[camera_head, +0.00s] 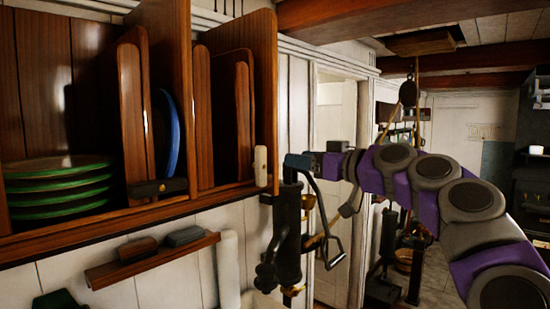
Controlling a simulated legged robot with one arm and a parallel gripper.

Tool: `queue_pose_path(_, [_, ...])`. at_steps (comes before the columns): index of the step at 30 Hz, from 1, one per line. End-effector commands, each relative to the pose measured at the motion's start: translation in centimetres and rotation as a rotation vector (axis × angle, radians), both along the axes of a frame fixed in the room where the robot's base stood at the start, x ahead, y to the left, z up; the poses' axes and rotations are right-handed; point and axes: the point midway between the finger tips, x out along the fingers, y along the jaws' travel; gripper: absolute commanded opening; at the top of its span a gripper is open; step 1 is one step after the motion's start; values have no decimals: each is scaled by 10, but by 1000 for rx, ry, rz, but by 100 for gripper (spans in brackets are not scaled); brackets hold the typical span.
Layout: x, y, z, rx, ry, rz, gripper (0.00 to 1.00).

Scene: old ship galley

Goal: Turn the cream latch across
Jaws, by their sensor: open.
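The cream latch (261,166) is a small rounded bar. It stands upright at the front edge of the plate rack, at the rack's right end. My gripper (299,163) is at the end of my purple and grey arm, just right of the latch in the picture, and points left towards it. A gap shows between them in the picture. The gripper is open and empty; its fingertips are small and hard to make out against the dark fittings.
The wooden rack (92,228) holds green plates (60,168) and a blue plate (167,135). A dark latch (158,187) lies level on its edge. A small shelf (150,260) sits below. A black pump-like fitting (288,235) with a handle stands below my gripper.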

Motion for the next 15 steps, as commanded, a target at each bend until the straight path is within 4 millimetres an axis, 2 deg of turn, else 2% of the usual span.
queue_pose_path(1, [5,15,-2,-7,1,3,51])
queue_pose_path(6, [18,48,-4,-19,3,5,51])
queue_pose_path(11, [27,59,-2,-17,1,6,51])
queue_pose_path(15, [36,54,0,-6,1,3,51])
